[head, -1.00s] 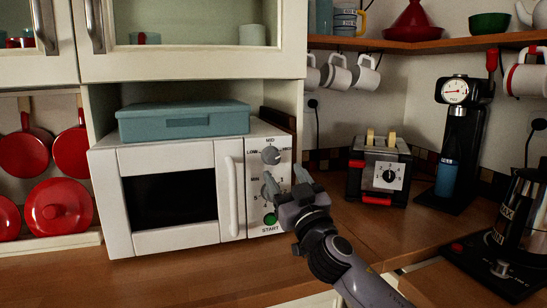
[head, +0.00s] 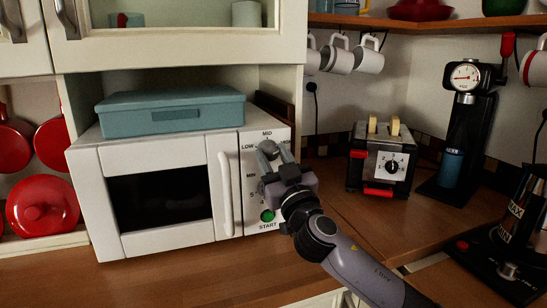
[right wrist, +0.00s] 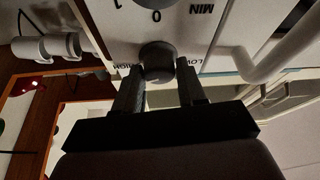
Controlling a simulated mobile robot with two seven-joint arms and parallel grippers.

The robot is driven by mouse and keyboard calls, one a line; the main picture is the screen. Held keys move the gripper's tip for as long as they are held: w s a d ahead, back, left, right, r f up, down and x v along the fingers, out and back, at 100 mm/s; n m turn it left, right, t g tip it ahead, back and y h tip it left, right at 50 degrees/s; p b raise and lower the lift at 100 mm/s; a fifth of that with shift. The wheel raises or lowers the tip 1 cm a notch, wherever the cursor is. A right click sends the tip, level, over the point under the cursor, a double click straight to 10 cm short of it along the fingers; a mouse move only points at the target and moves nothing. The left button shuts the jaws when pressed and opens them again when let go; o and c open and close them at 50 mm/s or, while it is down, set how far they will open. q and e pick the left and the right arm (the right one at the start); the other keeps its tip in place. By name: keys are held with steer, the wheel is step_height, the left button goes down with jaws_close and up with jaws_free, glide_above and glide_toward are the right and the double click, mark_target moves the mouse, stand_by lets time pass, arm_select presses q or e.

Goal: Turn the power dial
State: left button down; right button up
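The power dial (head: 268,150) is the grey upper knob on the white microwave's (head: 160,235) control panel, with LOW, MID and HIGH printed around it. My right gripper (head: 275,155) reaches up to it from the lower right. In the right wrist view the dial (right wrist: 157,60) sits between the two fingertips of my right gripper (right wrist: 160,75), which are spread with small gaps visible beside the knob. The timer dial below is mostly hidden behind the gripper in the head view. The green START button (head: 267,215) shows below. My left gripper is not in view.
The microwave door handle (head: 228,190) stands out left of the panel. A teal box (head: 170,110) lies on top of the microwave. A toaster (head: 382,160) and a black coffee machine (head: 465,140) stand to the right. Wooden counter (head: 340,215) is free between microwave and toaster.

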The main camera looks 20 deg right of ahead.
steer(key=c, duration=0.5)
steer(key=shift+n, duration=0.3)
steer(key=n, duration=0.1)
steer(key=n+y+p, duration=0.1)
steer(key=n, duration=0.1)
steer(key=n+y+p, duration=0.1)
steer(key=shift+d+r+n+g, duration=0.15)
steer(key=shift+r+n+g, duration=0.1)
steer(key=shift+n+g, duration=0.05)
steer(key=n+y+p, duration=0.1)
steer(key=n, duration=0.1)
steer(key=n+g+y+p, duration=0.1)
steer(key=n+p, duration=0.1)
steer(key=shift+n, duration=0.4)
steer(key=n+g+y, duration=0.1)
steer(key=n, duration=0.2)
steer(key=shift+d+g, duration=0.1)
steer(key=shift+g, duration=0.2)
steer(key=shift+r+n+g, duration=0.1)
steer(key=shift+n+g, duration=0.7)
steer(key=shift+n, duration=1.4)
